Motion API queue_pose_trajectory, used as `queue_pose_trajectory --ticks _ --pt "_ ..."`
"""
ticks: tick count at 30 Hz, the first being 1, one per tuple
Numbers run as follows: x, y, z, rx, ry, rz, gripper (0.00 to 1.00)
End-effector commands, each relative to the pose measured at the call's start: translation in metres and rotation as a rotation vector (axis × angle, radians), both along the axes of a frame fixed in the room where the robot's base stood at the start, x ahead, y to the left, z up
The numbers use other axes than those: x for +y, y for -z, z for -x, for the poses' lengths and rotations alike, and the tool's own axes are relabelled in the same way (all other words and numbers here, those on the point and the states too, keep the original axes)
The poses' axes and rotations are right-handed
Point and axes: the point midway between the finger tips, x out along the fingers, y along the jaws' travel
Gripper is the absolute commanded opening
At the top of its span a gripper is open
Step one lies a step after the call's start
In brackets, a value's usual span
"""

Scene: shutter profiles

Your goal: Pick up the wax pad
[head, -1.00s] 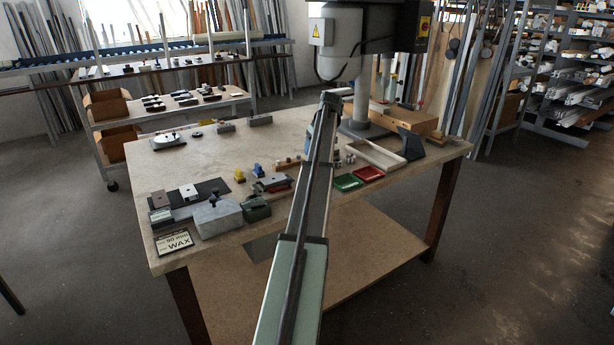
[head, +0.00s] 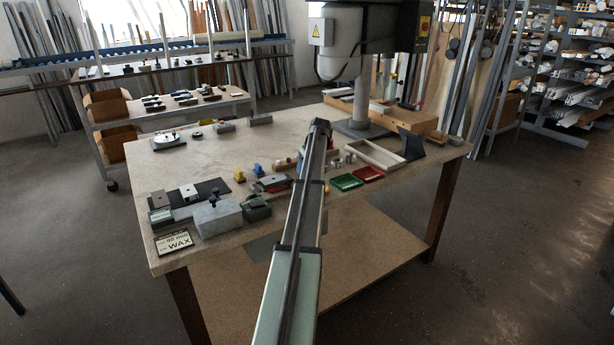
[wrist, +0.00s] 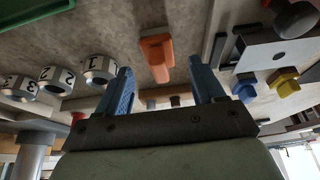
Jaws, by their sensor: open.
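In the wrist view, my gripper (wrist: 163,84) is open, with its two blue fingers apart and nothing between them. An orange block (wrist: 156,52) lies on the bench beyond the fingertips, roughly in line with the gap. It may be the wax pad, but I cannot tell for sure. In the head view, my arm covers most of the gripper and the bench under it. A card lettered WAX (head: 175,241) lies at the bench's front left corner.
Several numbered metal cylinders (wrist: 99,68) stand left of the fingers in the wrist view. Yellow (wrist: 283,80) and blue (wrist: 245,87) pieces and a grey block (wrist: 275,50) are on the right. A green tray (head: 346,181) and red tray (head: 369,173) lie right of my arm.

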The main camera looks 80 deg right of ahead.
Motion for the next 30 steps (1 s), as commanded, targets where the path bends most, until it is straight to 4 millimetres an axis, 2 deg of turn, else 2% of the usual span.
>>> queue_pose_trajectory --ticks 3,6,13,30 --pt "-0.005 0.015 -0.005 0.0 0.0 -0.001 0.68" --pt "-0.006 0.022 -0.007 0.0 0.0 0.0 0.68" --pt "-0.006 0.023 -0.007 0.0 0.0 0.0 0.68" --pt "-0.006 0.023 -0.007 0.0 0.0 0.0 0.14"
